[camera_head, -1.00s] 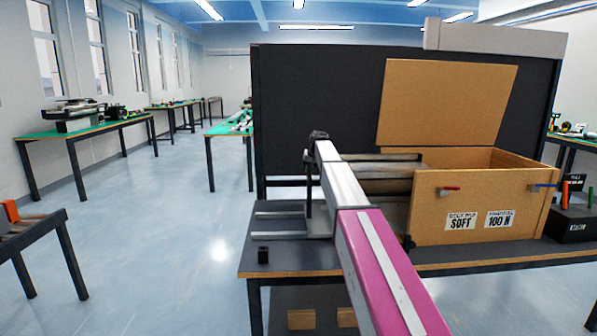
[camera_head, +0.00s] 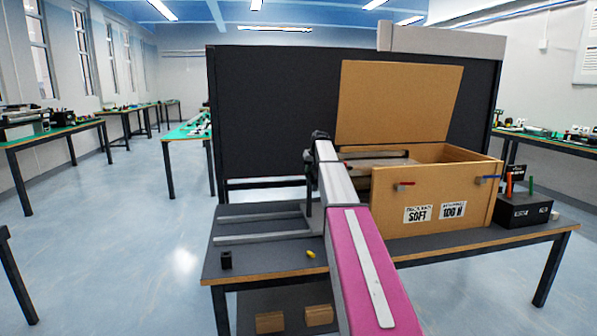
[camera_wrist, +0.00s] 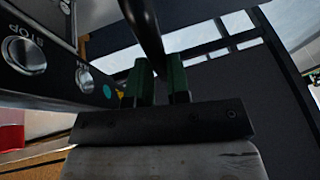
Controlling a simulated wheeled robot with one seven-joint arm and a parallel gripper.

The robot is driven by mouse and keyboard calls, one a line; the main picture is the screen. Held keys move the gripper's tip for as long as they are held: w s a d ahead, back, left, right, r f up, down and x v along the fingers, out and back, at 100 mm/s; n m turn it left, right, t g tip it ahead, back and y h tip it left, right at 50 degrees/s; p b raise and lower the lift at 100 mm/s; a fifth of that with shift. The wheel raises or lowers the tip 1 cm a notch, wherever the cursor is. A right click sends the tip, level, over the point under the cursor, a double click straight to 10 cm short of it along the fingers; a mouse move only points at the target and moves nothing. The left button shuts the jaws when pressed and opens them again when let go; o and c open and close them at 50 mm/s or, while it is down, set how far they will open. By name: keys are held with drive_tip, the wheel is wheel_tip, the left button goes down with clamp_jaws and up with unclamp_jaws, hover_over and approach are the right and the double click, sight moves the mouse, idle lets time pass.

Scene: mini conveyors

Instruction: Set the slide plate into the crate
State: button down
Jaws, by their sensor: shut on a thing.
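The wooden crate (camera_head: 388,222) stands open on the grey bench, its lid raised behind it; its front bears labels reading SOFT and 100 N. In the wrist view the two green fingers of my gripper (camera_wrist: 162,75) are closed on a dark curved piece (camera_wrist: 143,22), which I take for the slide plate; most of it lies outside the picture. In the head view my arm reaches over the bench left of the crate. My fingers and the held piece cannot be made out there.
A black box (camera_head: 522,213) with pens stands right of the crate. A small black block (camera_head: 226,260) and a yellow piece (camera_head: 311,254) lie near the bench's front edge. A STOP panel (camera_wrist: 60,50) is close at left in the wrist view. A dark partition (camera_head: 265,110) stands behind.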

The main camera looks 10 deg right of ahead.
sight(359, 166)
drive_tip(key=d, duration=1.7)
drive_tip(key=s+d, duration=0.1)
drive_tip(key=d, duration=0.7)
drive_tip(key=shift+d, duration=0.35)
drive_tip(key=c, duration=1.1)
unclamp_jaws()
drive_tip(key=shift+r, duration=0.1)
drive_tip(key=v, duration=1)
drive_tip(key=shift+s+r, duration=0.15)
drive_tip(key=shift+r, duration=0.15)
